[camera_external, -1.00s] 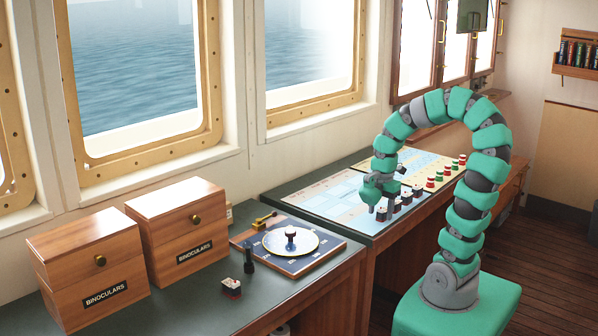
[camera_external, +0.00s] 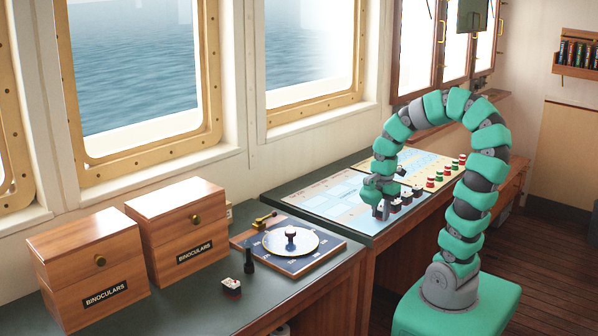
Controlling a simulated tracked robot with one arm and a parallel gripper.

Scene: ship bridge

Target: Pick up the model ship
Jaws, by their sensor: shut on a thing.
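Small model ships with dark hulls and white tops stand in a row on the chart table (camera_external: 325,204). One ship (camera_external: 394,206) stands just right of my gripper (camera_external: 381,212), with others (camera_external: 406,198) behind it. My gripper points down at the near end of the row. It is shut on a model ship, which is mostly hidden by the fingers. I cannot tell whether that ship still touches the table.
At the left are two binocular boxes (camera_external: 90,270), a compass-like board (camera_external: 320,257), a black upright piece (camera_external: 249,260) and another small ship (camera_external: 231,288). The table's front left corner is clear.

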